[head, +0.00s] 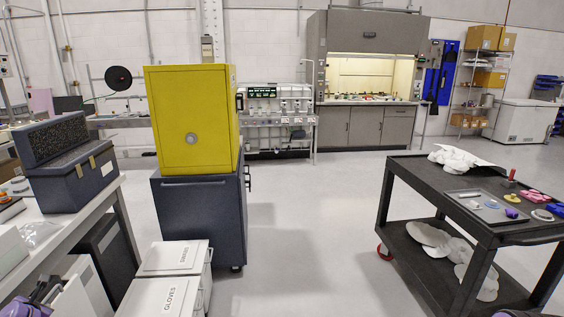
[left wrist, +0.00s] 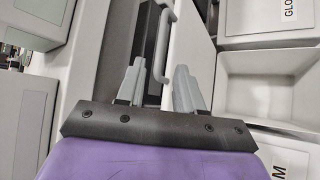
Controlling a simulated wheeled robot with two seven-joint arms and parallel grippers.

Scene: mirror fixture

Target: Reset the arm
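My left gripper (left wrist: 160,78) shows in the left wrist view with its two grey fingers apart and nothing clearly held between them. A pale bent handle (left wrist: 161,45) shows in the gap between the fingers; I cannot tell how far beyond them it is. In the head view, purple parts of my left gripper (head: 42,290) show at the lower left, beside the workbench and the white bins. Only a purple sliver of my right arm shows at the bottom right edge, below the black cart; its fingers are not visible.
A white workbench (head: 75,225) with a dark case (head: 75,180) stands left. White bins labelled GLOVES (head: 165,297) stand near it. A yellow cabinet (head: 190,115) sits on a dark wheeled cabinet (head: 200,215). A black cart (head: 410,185) stands right. The middle floor is clear.

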